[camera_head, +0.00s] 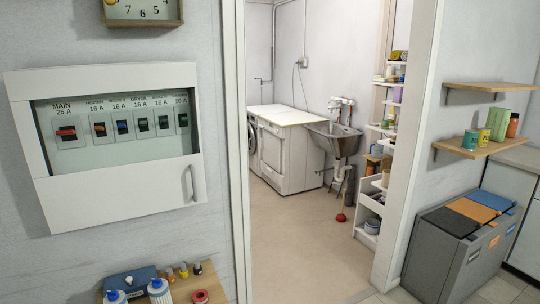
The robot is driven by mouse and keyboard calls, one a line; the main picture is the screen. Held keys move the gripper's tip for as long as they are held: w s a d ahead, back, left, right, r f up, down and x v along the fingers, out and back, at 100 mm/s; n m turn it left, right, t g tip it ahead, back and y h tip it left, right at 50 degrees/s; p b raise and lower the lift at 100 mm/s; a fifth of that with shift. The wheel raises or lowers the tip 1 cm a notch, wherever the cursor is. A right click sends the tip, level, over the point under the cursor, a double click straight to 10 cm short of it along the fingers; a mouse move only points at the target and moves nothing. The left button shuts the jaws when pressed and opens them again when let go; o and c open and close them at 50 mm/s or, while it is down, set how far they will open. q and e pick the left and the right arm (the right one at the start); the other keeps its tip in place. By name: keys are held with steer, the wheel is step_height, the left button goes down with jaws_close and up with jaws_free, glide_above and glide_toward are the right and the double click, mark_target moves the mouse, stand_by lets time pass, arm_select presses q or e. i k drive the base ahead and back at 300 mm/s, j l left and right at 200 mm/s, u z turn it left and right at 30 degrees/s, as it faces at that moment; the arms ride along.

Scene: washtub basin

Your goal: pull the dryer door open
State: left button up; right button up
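Two white appliances stand side by side under a white top in the room beyond the doorway. The farther one has a dark round door (251,136), partly cut off by the door frame. The nearer one has a pale, squarish front door (271,149) that looks closed. I cannot tell for sure which is the dryer. Neither of my grippers shows in the head view.
The doorway (239,150) opens onto clear beige floor (290,240). A washtub basin (333,139) and a stocked shelf unit (372,195) stand right of the appliances. A red plunger (341,217) stands on the floor. Grey bins (445,250) are outside, right.

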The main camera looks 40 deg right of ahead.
mark_target(272, 143)
steer(key=i+l+z, duration=0.25)
steer(key=l+z, duration=0.15)
steer(key=l, duration=0.3)
steer(key=i+l+z, duration=0.4)
steer(key=l, duration=0.25)
steer(key=i+l+z, duration=0.4)
steer(key=l, duration=0.15)
steer(key=i+l+z, duration=0.4)
steer(key=i+u, duration=0.3)
steer(key=i, duration=0.25)
steer(key=i+u, duration=0.35)
steer(key=i, duration=0.2)
steer(key=i+l+u, duration=0.3)
steer(key=i, duration=0.2)
steer(key=i+u, duration=0.25)
steer(key=i, duration=3.15)
